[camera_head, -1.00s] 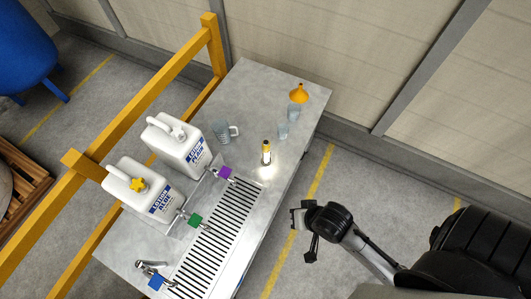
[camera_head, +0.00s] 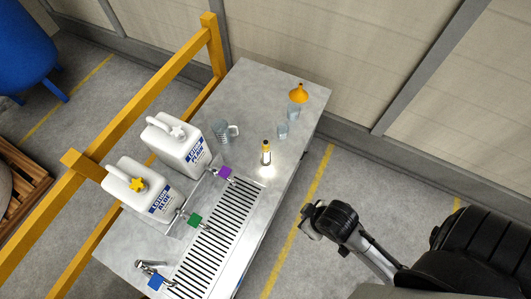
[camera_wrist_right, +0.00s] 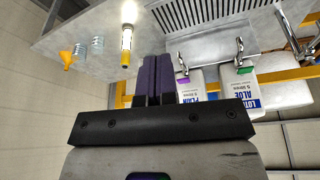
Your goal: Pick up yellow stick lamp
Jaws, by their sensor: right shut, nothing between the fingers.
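The yellow stick lamp (camera_head: 266,153) stands upright on the metal table (camera_head: 262,88), near the table's right edge, with a bright glow at its base. It also shows in the right wrist view (camera_wrist_right: 126,46), left of the fingers, with its lit end toward the top of the picture. My right gripper (camera_head: 308,222) is off the table's right side, apart from the lamp. In the right wrist view its two dark fingers (camera_wrist_right: 158,78) are together with nothing between them. My left gripper is not in view.
An orange funnel (camera_head: 299,92) sits at the table's far end, near clear cups (camera_head: 282,131). A glass mug (camera_head: 222,131) stands near two white jugs (camera_head: 185,150). A slotted drain (camera_head: 220,225) with taps lies in front. A yellow rail (camera_head: 130,105) runs behind.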

